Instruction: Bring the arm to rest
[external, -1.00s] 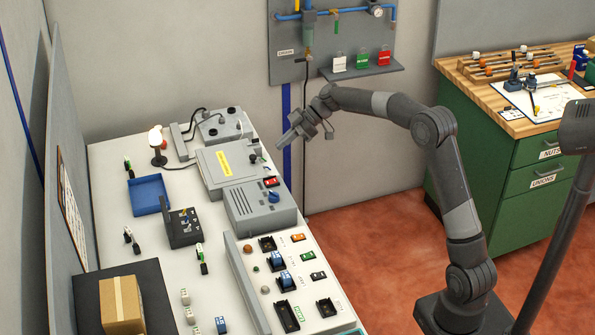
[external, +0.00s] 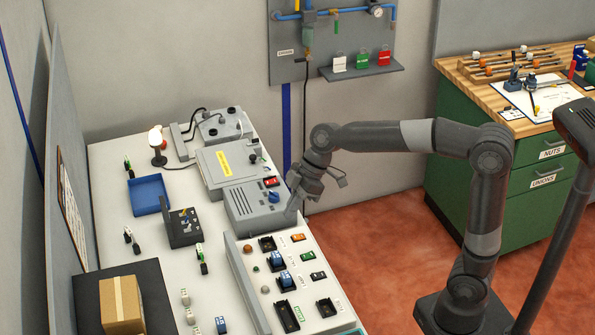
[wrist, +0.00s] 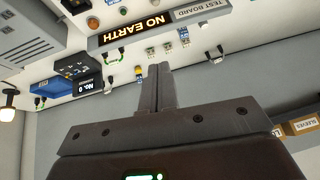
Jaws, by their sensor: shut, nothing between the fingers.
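My gripper (external: 292,208) hangs at the near right edge of the white bench, in front of the grey vented box (external: 250,207). Its fingers point down and to the left. In the wrist view the two fingers (wrist: 160,90) are pressed together with nothing between them. My arm is bent at the elbow, with the forearm running nearly level to the left. I cannot tell whether the fingertips touch the box or the bench.
A switch panel (external: 247,262) lies just nearer than the gripper. A blue tray (external: 150,195), a black tester (external: 184,230) and a cardboard box (external: 121,303) stand farther left. A green cabinet (external: 500,168) is at right. The red floor between is clear.

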